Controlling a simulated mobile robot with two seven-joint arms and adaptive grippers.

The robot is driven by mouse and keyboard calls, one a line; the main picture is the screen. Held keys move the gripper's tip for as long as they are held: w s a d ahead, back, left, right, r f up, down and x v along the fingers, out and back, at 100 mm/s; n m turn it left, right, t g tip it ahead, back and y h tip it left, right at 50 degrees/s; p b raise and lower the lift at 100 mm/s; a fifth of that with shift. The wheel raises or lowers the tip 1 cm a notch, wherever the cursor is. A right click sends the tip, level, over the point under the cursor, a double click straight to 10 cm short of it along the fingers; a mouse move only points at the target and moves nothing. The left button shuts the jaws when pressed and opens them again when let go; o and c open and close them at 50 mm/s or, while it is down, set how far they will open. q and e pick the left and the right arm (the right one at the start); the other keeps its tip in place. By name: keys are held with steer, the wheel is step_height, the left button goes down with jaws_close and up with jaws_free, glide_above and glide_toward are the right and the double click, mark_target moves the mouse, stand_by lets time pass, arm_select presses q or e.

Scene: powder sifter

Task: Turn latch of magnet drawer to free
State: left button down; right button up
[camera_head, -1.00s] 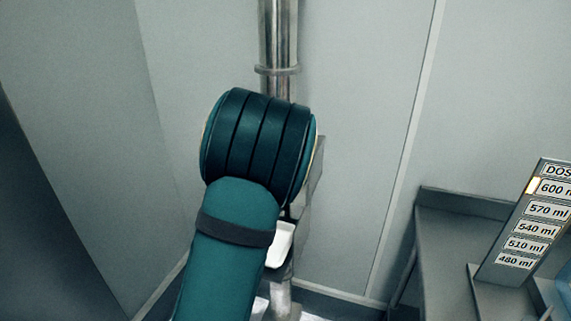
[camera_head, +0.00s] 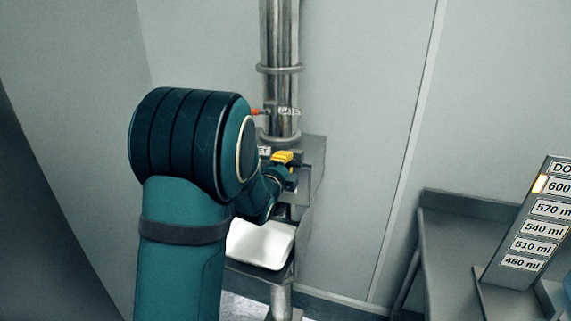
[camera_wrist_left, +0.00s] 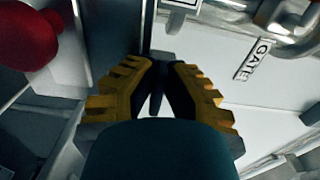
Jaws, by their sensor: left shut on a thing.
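A label ending in "ET" (camera_head: 264,151) is partly hidden beside the gripper. My right gripper is not in view.
The steel pipe (camera_head: 280,40) rises above, with an orange-tipped handle (camera_head: 256,111) and a GATE label (camera_head: 289,112). A red knob (camera_wrist_left: 28,36) is close in the wrist view. A white container (camera_head: 262,244) stands below. A dosing scale (camera_head: 530,225) is at right.

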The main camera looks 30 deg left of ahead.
arm_select(q)
steer(key=shift+r, duration=0.1)
steer(key=c, duration=1)
jaws_free()
steer(key=shift+c, duration=0.2)
steer(key=v, duration=1.2)
